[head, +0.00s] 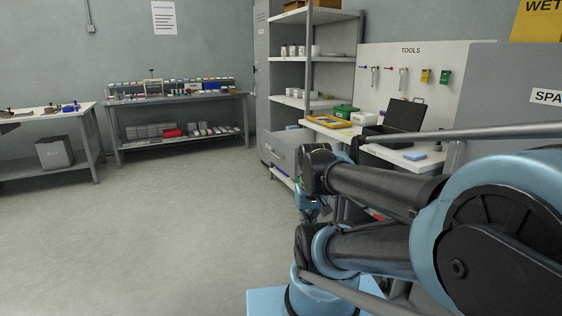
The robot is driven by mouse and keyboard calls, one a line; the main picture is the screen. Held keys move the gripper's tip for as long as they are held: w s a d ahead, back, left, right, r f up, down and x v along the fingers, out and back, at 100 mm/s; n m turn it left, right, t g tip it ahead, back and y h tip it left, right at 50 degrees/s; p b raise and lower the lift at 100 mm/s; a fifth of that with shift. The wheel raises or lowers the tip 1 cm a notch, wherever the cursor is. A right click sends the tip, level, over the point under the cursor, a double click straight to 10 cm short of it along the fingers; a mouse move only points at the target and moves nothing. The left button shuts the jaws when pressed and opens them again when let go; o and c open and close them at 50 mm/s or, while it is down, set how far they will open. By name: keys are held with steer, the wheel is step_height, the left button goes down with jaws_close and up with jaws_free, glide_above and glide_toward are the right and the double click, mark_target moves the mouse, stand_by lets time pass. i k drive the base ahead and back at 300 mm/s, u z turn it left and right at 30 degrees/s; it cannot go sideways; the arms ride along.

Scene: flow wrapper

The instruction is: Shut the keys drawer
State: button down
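My arm comes in from the right and covers the drawer's right side and the space under the bench. The end of my arm, with my gripper (312,212), is small and partly hidden behind the arm links. It is just below and to the right of the drawer in the picture. I cannot see whether its fingers are open or touch anything.
On the workbench are a green box (345,111), a yellow tray (327,121) and an open black case (401,119). Two benches line the left and back walls. The floor (150,230) left of the drawer is clear.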

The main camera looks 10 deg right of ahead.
mark_target(281, 149)
steer(key=i, duration=1)
